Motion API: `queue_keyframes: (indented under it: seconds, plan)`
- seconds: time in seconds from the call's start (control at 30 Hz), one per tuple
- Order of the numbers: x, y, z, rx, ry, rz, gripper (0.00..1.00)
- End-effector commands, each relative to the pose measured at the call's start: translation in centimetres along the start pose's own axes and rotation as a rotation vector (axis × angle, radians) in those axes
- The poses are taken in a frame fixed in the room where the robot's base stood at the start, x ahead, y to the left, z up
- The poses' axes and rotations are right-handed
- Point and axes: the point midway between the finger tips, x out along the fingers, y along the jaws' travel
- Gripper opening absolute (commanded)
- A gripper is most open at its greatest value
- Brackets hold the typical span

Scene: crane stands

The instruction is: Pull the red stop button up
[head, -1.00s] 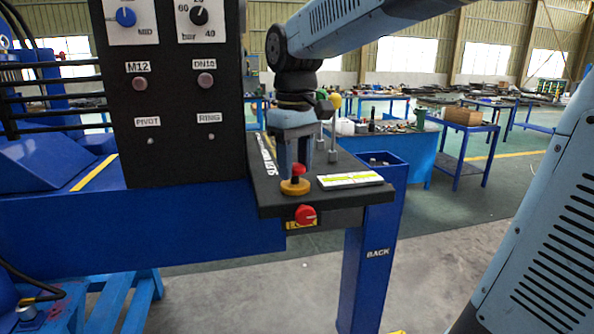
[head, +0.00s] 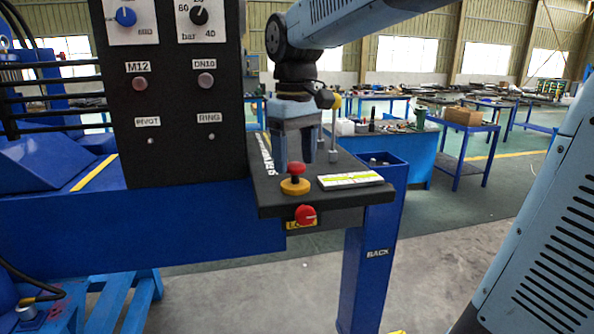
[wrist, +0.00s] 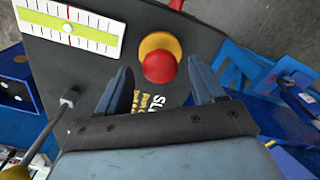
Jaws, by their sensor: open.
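The red stop button (head: 297,169) stands on a round yellow base (head: 295,186) on the black shelf of the blue stand. In the wrist view the red button (wrist: 159,66) lies ahead of my gripper, roughly in line with the gap between the fingers, with its yellow base (wrist: 160,42) behind it. My gripper (wrist: 157,82) is open and empty, one finger to each side. In the head view my gripper (head: 296,164) hangs above and behind the button. Whether a finger touches the button cannot be told.
A red rotary knob (head: 305,215) sits on the shelf's front edge below the button. A white and yellow-green level gauge (head: 350,180) lies right of it. A black control panel (head: 180,100) rises to the left. A metal lever (wrist: 58,115) stands near my gripper.

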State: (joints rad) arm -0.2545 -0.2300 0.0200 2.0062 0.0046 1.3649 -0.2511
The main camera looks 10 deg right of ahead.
Motion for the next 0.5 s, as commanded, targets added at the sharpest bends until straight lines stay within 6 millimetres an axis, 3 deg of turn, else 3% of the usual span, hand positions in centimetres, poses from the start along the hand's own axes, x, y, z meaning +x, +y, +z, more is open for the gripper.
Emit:
queue_keyframes:
  seconds: [0.5]
  plan:
    - [-4.2,0.0,0.0,0.000,0.001,0.000,0.68]
